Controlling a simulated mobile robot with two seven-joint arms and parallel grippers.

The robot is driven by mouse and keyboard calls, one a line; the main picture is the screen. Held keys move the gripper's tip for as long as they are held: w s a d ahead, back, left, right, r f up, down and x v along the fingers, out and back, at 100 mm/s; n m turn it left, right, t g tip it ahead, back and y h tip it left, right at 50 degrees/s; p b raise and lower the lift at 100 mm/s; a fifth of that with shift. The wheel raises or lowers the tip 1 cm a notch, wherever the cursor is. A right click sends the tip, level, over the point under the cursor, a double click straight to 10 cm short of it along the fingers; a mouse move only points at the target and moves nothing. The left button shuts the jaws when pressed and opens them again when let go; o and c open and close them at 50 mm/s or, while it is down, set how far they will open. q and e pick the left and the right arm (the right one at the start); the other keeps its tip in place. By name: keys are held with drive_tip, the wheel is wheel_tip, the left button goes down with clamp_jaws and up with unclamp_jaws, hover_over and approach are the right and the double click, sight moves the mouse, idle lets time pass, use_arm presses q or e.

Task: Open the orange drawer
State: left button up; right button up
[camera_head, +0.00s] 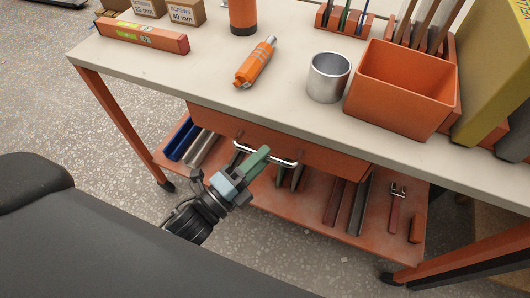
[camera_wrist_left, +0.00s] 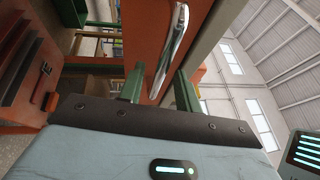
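The orange drawer (camera_head: 325,154) sits under the front edge of the workbench top and looks shut. Its silvery bar handle (camera_head: 284,162) runs along the front. My left gripper (camera_head: 252,157) is at the handle's left part in the head view, its green fingers pointing at the drawer. In the left wrist view, the green fingers (camera_wrist_left: 158,75) are spread apart with nothing clearly held. The handle (camera_wrist_left: 172,45) shows ahead, between the fingertips' lines, in front of the orange drawer front (camera_wrist_left: 147,40). I cannot tell whether the fingers touch it. My right gripper is not in view.
The workbench top (camera_head: 210,75) holds an orange bottle-like tool (camera_head: 256,62), a metal cup (camera_head: 328,77) and an orange bin (camera_head: 402,88). A lower orange shelf (camera_head: 290,205) carries several tools below the drawer. Speckled floor (camera_head: 110,125) is clear at left.

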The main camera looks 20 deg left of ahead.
use_arm(q)
drive_tip(key=shift+x, duration=0.9)
clamp_jaws()
